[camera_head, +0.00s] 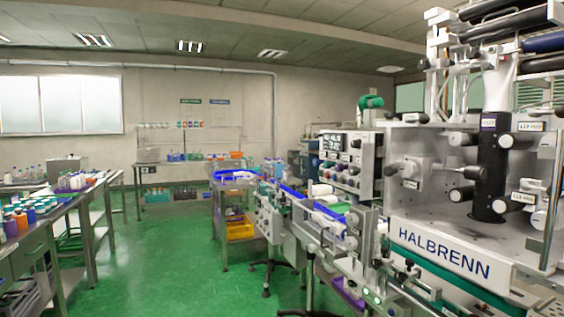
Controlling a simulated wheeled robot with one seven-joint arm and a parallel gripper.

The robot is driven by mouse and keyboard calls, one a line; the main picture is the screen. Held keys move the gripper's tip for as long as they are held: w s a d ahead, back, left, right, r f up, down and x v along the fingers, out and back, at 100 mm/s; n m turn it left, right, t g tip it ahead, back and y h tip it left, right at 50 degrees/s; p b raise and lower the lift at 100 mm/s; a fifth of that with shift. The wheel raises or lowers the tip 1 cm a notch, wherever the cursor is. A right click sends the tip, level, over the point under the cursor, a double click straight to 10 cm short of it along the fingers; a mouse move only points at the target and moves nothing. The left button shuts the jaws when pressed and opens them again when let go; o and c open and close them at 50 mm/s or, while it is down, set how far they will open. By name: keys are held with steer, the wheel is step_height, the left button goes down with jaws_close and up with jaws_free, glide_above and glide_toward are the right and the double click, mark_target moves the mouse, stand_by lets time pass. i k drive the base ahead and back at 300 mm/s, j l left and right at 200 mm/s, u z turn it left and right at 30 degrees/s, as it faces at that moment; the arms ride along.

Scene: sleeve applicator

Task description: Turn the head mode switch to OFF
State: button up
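The sleeve applicator, a large pale machine marked HALBRENN (444,250), fills the right side. A light grey control panel (349,142) with displays and rows of dark knobs and buttons faces left near the machine's left end. The knobs are too small to read, so I cannot tell which one is the head mode switch or where it points. Small controls also show on a lower unit (270,222) by the conveyor. My gripper is not in view.
A blue-edged conveyor (308,205) runs back from the machine. A stool base (266,290) stands on the floor before it. A bench (40,240) with coloured bottles lines the left. A yellow crate (239,230) sits under the conveyor table. The green floor (165,265) between is clear.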

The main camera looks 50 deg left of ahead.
mark_target(357, 143)
steer(key=u, duration=1.45)
